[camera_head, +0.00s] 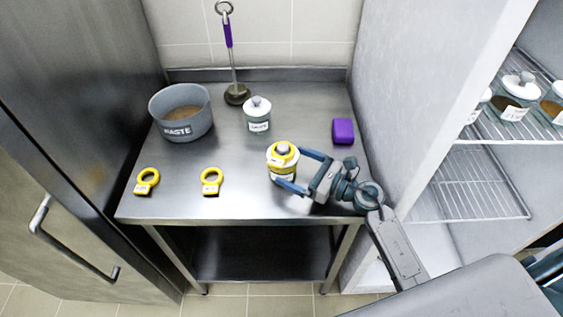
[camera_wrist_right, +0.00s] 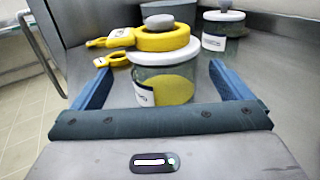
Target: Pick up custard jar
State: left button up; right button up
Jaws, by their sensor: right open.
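A glass jar with yellow contents (camera_head: 283,174), which looks like the custard jar, stands upright on the steel table. It has a white lid with a grey knob, and a yellow ring tag (camera_head: 277,150) sits around the knob. Its label is too small to read. My right gripper (camera_head: 288,167) is open, with its blue fingers on either side of this jar. In the right wrist view, the jar (camera_wrist_right: 165,88) stands between the fingers, with visible gaps at both sides. My left gripper is out of view.
A second white-lidded jar (camera_head: 257,124) stands behind. A grey waste pot (camera_head: 181,128), two yellow ring tags (camera_head: 147,178) (camera_head: 211,183), a purple block (camera_head: 343,131) and a purple-handled tool (camera_head: 229,38) are on the table. A wall and shelf of jars (camera_head: 508,107) lie right.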

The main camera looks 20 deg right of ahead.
aim_at(287, 151)
jog(key=p+x, duration=0.2)
jog(key=x, duration=0.1)
jog(key=p+x, duration=0.1)
jog(key=x, duration=0.1)
jog(key=shift+w+d+r, duration=0.1)
jog(key=shift+w+r, duration=0.2)
jog(key=shift+w+a+f, duration=0.1)
jog(key=shift+w+a, duration=0.05)
jog(key=shift+a, duration=0.05)
jog(key=c, duration=1.4)
jog(key=shift+o, duration=0.2)
jog(key=shift+r+b, duration=0.55)
jog(key=shift+r, duration=1.3)
jog(key=s+d+b, duration=0.2)
jog(key=s, duration=0.5)
jog(key=s+d+r+b, duration=0.1)
jog(key=s+d+b, duration=0.1)
jog(key=s, duration=0.6)
jog(key=shift+d+b, duration=0.35)
jog(key=shift+d, duration=0.25)
